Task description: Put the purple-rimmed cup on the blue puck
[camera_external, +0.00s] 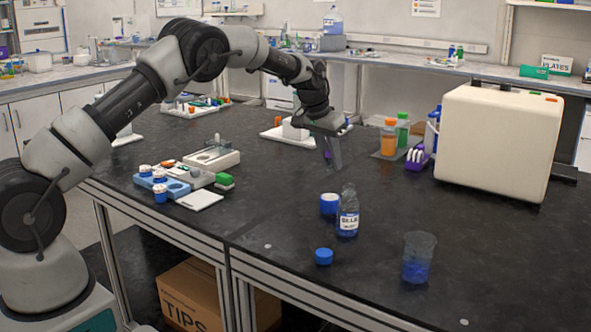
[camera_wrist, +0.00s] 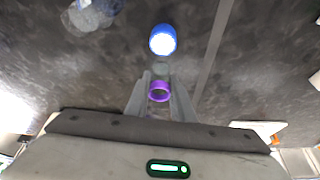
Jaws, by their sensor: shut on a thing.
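The purple-rimmed cup (camera_wrist: 158,92) is between the fingers of my gripper (camera_wrist: 160,100) in the wrist view. Its purple ring is clear there, and its body looks small and see-through. In the external view my gripper (camera_external: 331,158) points down, shut on the cup, above the middle of the black bench; only a bit of purple (camera_external: 327,155) shows. A low, round blue puck (camera_external: 324,256) lies near the bench's front edge. A taller round blue piece (camera_external: 329,203) stands nearer my gripper, behind and left of a bottle. A blue round thing with a pale top (camera_wrist: 162,40) shows beyond the cup in the wrist view.
A clear bottle with blue liquid (camera_external: 348,212) and a beaker with blue liquid (camera_external: 418,258) stand at front right. A blue rack (camera_external: 160,184) and pale devices sit left. Orange and green bottles (camera_external: 389,138) and a large cream box (camera_external: 495,140) stand right.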

